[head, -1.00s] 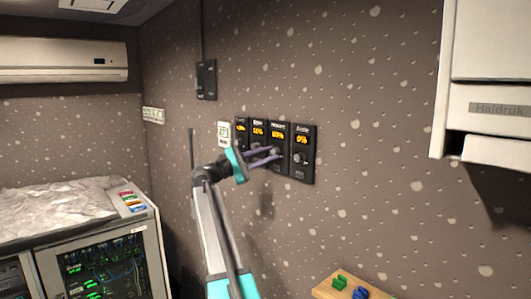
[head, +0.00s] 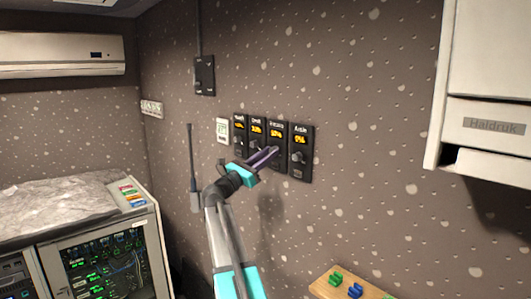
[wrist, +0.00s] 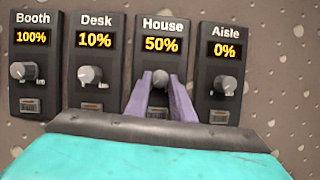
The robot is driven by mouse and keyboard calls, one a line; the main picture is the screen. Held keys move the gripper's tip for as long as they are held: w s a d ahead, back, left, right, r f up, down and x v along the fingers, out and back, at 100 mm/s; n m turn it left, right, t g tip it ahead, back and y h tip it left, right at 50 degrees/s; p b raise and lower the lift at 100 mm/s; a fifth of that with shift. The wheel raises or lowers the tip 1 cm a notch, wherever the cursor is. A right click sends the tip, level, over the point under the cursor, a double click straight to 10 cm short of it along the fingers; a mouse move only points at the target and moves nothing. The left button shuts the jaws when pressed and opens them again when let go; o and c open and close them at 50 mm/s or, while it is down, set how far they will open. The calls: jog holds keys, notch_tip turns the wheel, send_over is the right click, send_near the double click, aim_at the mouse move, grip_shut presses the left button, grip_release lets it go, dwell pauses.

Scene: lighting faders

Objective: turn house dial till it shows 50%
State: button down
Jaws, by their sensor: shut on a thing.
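The House panel (wrist: 160,45) is black, and its display (wrist: 161,45) reads 50% in the wrist view. Its grey dial (wrist: 160,82) sits below the display, between the purple fingers of my gripper (wrist: 161,84). The gripper is shut on the dial, and the fingers hide its sides. In the head view my gripper (head: 274,152) reaches from the lower left to the House panel (head: 277,130) on the wall. The dial itself is mostly hidden there.
Left of House are the Desk panel (wrist: 95,45) at 10% and the Booth panel (wrist: 32,50) at 100%. The Aisle panel (wrist: 224,70) at 0% is close on the right. A white cabinet (head: 485,90) hangs far right, and a wooden board (head: 325,285) is below.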

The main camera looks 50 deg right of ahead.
jog(key=shift+r+n+t, duration=0.25)
jog(key=shift+n+t, duration=0.15)
jog(key=shift+n, duration=0.4)
jog(key=c, duration=1.5)
grip_release()
jog(key=shift+d+f, duration=0.1)
jog(key=shift+d, duration=0.05)
jog(key=shift+f, duration=0.15)
jog(key=b+v, duration=0.5)
jog(key=v, duration=0.9)
jog(key=shift+s, duration=0.1)
